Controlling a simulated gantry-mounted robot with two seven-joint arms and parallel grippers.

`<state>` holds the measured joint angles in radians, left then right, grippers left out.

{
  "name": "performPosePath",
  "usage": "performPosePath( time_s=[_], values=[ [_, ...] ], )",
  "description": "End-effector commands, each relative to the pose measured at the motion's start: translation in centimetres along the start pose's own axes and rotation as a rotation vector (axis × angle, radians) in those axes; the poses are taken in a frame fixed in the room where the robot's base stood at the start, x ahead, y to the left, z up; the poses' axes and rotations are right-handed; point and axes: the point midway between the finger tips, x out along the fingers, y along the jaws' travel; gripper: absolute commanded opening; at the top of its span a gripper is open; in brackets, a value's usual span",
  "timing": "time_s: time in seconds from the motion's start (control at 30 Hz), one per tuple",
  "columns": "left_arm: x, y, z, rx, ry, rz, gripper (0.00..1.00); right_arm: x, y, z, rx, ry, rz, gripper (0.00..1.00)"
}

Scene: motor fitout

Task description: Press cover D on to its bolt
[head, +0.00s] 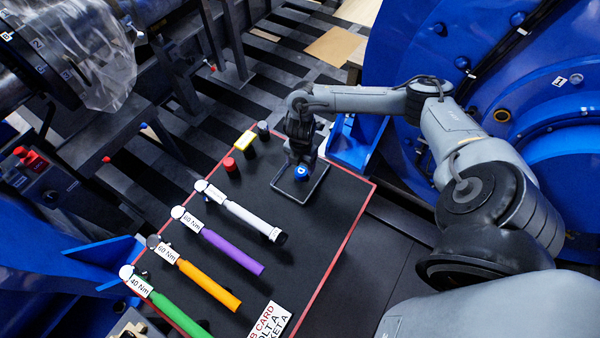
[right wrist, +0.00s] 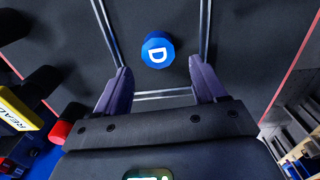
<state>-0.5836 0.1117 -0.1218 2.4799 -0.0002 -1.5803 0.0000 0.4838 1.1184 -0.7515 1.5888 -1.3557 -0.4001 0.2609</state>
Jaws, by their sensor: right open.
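Cover D (head: 301,171) is a small blue cap with a white letter D on top. It sits inside a shallow square tray (head: 313,196) on the dark table. In the right wrist view, cover D (right wrist: 158,50) lies ahead of the fingertips, roughly centred between them. My right gripper (head: 300,158) is above the tray. In the right wrist view my right gripper (right wrist: 160,78) is open with nothing between its fingers. Cover D's bolt cannot be made out in either view. My left gripper is not in view.
Torque wrenches with white (head: 240,212), purple (head: 230,247), orange (head: 208,285) and green (head: 178,314) handles lie left of the tray. A large blue motor housing (head: 480,60) rises at right.

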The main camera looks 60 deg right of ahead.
Motion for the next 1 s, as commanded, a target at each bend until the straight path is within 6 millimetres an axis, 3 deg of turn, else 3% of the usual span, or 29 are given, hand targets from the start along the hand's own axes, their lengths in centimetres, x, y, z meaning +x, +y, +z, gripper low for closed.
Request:
performPosePath(
  time_s=[0.17, 0.53, 0.87, 1.0],
  values=[
    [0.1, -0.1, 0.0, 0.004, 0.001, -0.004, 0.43, 0.9, 0.0, 0.1, 0.001, -0.001, 0.0, 0.7],
    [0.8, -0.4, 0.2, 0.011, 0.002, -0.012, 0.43, 5.2, 0.0, 0.5, 0.002, -0.001, -0.001, 0.7],
    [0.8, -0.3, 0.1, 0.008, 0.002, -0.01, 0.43, 5.7, 0.0, 0.5, -0.001, -0.002, 0.0, 0.7],
    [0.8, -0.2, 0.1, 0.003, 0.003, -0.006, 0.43, 5.7, 0.0, 0.5, 0.0, -0.002, 0.0, 0.52]
  ],
)
